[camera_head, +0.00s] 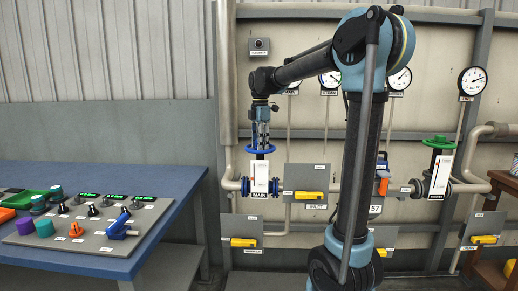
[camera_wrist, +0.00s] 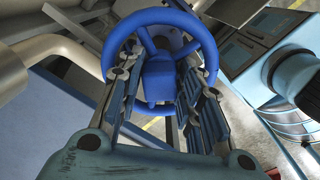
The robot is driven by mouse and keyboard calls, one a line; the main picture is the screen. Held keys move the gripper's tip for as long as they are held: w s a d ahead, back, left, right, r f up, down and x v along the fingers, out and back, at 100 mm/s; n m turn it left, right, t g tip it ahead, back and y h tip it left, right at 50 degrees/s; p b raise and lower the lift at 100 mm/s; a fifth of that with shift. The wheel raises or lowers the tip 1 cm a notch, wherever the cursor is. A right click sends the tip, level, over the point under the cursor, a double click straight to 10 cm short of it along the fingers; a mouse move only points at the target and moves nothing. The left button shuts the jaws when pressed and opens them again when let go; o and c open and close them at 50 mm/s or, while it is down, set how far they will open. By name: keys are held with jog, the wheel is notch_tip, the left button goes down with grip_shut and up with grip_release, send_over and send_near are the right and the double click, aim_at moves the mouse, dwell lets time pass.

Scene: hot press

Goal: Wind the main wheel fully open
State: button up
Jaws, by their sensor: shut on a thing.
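The main wheel is a blue handwheel (camera_head: 250,151), lying flat on top of a valve in the head view. A label reading MAIN (camera_head: 258,194) sits below it. A white scale plate (camera_head: 260,178) stands under the wheel. My gripper (camera_head: 261,143) points straight down onto the wheel from above. In the wrist view the blue rim and hub (camera_wrist: 159,78) fill the upper middle. My gripper's two fingers (camera_wrist: 160,95) reach down on either side of the hub, shut on the wheel. The exact contact points are partly hidden by the finger links.
A green handwheel (camera_head: 440,142) with its own scale plate stands at the right. Yellow-handled panels (camera_head: 313,195) and pipes line the wall. A blue table (camera_head: 175,190) with a control panel (camera_head: 95,232) is at the left. Round gauges (camera_head: 472,81) hang above.

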jog(key=shift+s, duration=0.15)
jog(key=n, duration=0.4)
jog(key=shift+n, duration=0.4)
jog(key=n, duration=0.4)
jog(key=o, duration=0.9)
jog(key=shift+n, duration=0.3)
